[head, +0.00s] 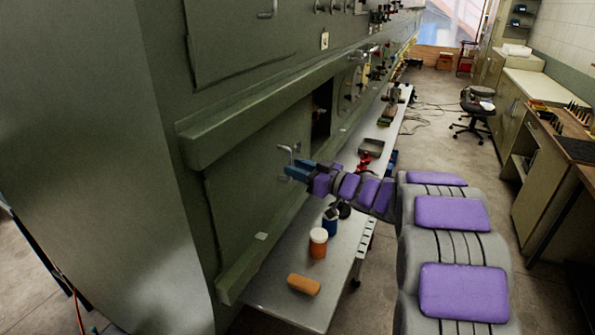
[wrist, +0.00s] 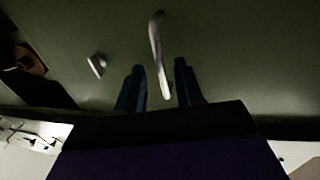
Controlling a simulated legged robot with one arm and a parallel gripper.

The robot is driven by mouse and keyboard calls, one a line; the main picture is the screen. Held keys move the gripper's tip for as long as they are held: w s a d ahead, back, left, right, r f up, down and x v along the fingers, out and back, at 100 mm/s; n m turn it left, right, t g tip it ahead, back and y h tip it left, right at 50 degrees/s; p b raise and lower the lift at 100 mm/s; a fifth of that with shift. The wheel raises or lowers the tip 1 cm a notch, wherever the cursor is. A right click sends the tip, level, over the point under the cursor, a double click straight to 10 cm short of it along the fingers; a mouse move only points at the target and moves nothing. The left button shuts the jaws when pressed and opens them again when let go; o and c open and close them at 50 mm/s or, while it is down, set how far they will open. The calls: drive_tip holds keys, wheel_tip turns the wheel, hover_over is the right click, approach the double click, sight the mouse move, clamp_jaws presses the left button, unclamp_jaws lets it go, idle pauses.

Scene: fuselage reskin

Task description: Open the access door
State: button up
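The access door (head: 250,190) is a flat olive-green panel in the side of the large green structure; it looks closed. It fills most of the wrist view (wrist: 230,50). A pale metal bar handle (head: 284,149) stands out from it. In the wrist view the handle (wrist: 155,42) runs lengthwise, its near end between my two blue fingers. My gripper (head: 287,170) is open in the wrist view (wrist: 159,68), with a gap on each side of the handle. I see no contact. A small pale fitting (wrist: 97,66) sits beside the handle.
A dark opening (head: 321,108) lies right of the door. A green ledge (head: 250,112) juts out above it. Below, a grey bench (head: 265,290) carries an orange-and-white jar (head: 318,243), an orange block (head: 303,285) and a blue container (head: 330,223). The floor aisle at right is mostly clear.

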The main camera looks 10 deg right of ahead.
drive_tip(key=shift+w+a, duration=0.15)
drive_tip(key=shift+w, duration=0.05)
clamp_jaws()
idle(0.3)
idle(1.1)
